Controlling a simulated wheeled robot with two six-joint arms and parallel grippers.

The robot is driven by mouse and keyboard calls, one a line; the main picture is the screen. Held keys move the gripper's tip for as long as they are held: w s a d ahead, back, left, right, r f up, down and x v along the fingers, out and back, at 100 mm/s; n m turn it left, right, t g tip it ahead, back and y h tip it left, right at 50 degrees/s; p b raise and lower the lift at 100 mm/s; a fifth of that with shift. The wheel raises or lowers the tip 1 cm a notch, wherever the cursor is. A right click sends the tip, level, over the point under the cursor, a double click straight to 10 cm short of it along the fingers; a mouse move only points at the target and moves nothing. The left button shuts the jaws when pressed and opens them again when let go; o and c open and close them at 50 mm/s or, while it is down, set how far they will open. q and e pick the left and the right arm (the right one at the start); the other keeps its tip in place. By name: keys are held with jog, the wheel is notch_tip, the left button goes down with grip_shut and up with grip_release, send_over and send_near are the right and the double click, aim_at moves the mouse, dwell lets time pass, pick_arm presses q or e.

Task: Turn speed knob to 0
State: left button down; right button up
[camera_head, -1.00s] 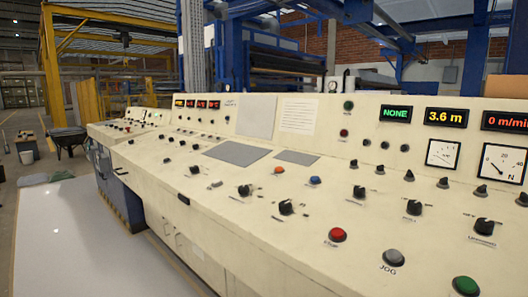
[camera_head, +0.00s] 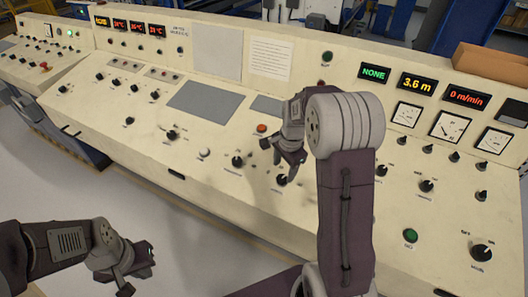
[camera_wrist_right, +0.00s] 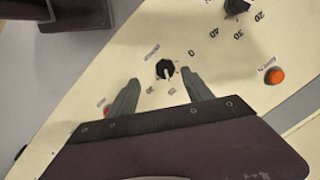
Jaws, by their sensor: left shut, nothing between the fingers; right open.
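A black knob (camera_wrist_right: 166,69) on the cream panel lies just ahead of and between the fingertips of my right gripper (camera_wrist_right: 160,77) in the right wrist view. Its white mark points down in that view, and a 0 is printed up and to its right. Its name is too small to read. In the head view this knob (camera_head: 282,180) is just below my right gripper (camera_head: 281,160), whose fingers are open and point down at the panel. Contact cannot be told. My left gripper (camera_head: 136,270) is shut and empty over the floor before the console.
A second black knob (camera_wrist_right: 237,5) and an orange button (camera_wrist_right: 274,76) are close by in the right wrist view. The console panel (camera_head: 215,210) carries several other knobs, a green button (camera_head: 410,236) and a 0 m/min display (camera_head: 467,97). My right forearm hides part of the panel.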

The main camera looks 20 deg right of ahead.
aim_at(282, 178)
jog(key=shift+w+d+r+m, duration=0.3)
jog(key=shift+w+r+m, duration=0.3)
jog(key=shift+w, duration=0.15)
jog(key=shift+d, duration=0.1)
jog(key=shift+s+d+f, duration=0.1)
jog(key=shift+s+d, duration=0.05)
jog(key=shift+s, duration=0.15)
jog(key=f, duration=0.5)
jog(key=w+f, duration=0.1)
jog(key=f, duration=0.2)
jog(key=shift+w+f, duration=0.1)
jog(key=shift+f, duration=0.25)
jog(key=shift+c, duration=0.6)
grip_shut()
pick_arm(q)
jog(key=shift+s+r, duration=0.1)
jog(key=shift+r, duration=0.65)
